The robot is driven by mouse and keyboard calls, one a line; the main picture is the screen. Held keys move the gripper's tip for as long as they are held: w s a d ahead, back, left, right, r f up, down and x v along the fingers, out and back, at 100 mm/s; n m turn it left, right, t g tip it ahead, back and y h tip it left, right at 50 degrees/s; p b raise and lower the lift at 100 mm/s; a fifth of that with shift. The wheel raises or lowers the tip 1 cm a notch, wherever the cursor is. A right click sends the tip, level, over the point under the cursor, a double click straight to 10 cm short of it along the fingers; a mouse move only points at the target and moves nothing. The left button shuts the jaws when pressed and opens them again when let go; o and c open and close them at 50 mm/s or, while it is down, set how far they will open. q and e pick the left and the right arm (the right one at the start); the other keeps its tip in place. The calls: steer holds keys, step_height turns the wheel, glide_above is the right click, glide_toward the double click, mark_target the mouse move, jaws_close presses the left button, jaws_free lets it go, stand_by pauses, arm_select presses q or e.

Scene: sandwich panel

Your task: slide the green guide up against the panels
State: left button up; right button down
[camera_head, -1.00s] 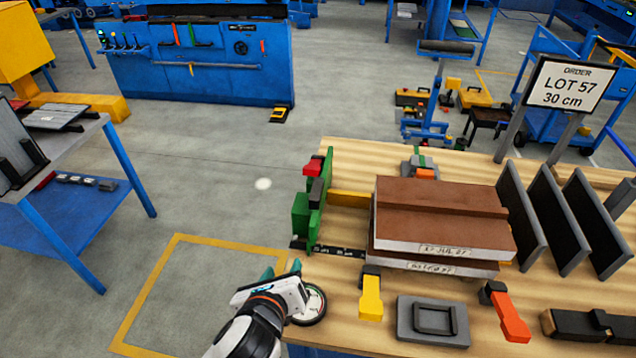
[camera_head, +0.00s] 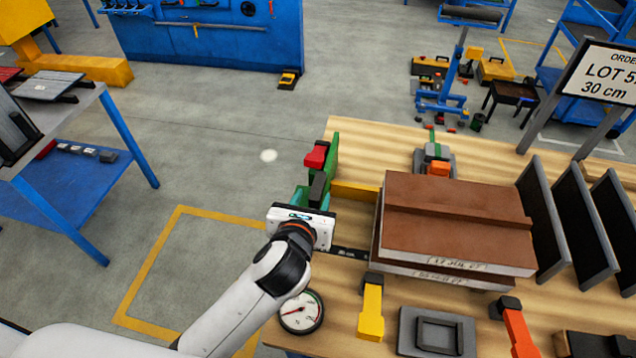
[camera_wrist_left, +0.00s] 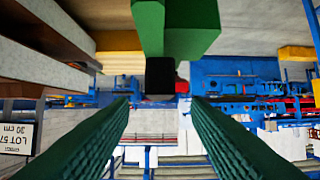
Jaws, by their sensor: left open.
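The green guide (camera_head: 333,153) stands upright at the left edge of the wooden bench, with a red part and a dark knob (camera_head: 317,188) on its side. The stacked brown panels (camera_head: 455,212) lie to its right, with a gap between them and the guide. My left gripper (camera_head: 311,196) is at the near end of the guide, and its hand hides the guide's lower part. In the left wrist view the two ridged fingers (camera_wrist_left: 163,100) are apart. The black knob end (camera_wrist_left: 160,78) shows ahead between them, below the green guide (camera_wrist_left: 190,28). My right gripper is not in view.
A yellow bar (camera_head: 355,191) and a dark scale strip (camera_head: 350,252) cross the gap between guide and panels. A round gauge (camera_head: 301,312), a yellow clamp (camera_head: 371,308) and an orange clamp (camera_head: 518,330) sit along the near side. Dark upright plates (camera_head: 541,220) stand right of the panels.

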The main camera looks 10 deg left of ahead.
mark_target(317, 188)
arm_select(q)
steer(key=x, duration=0.5)
steer(key=shift+w+f, duration=0.15)
steer(key=shift+w, duration=0.2)
steer(key=shift+w+f, duration=0.15)
steer(key=shift+w, duration=0.2)
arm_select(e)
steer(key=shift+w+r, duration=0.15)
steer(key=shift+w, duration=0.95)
arm_select(q)
steer(key=shift+c, duration=0.2)
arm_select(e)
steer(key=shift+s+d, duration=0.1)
arm_select(q)
jaws_close()
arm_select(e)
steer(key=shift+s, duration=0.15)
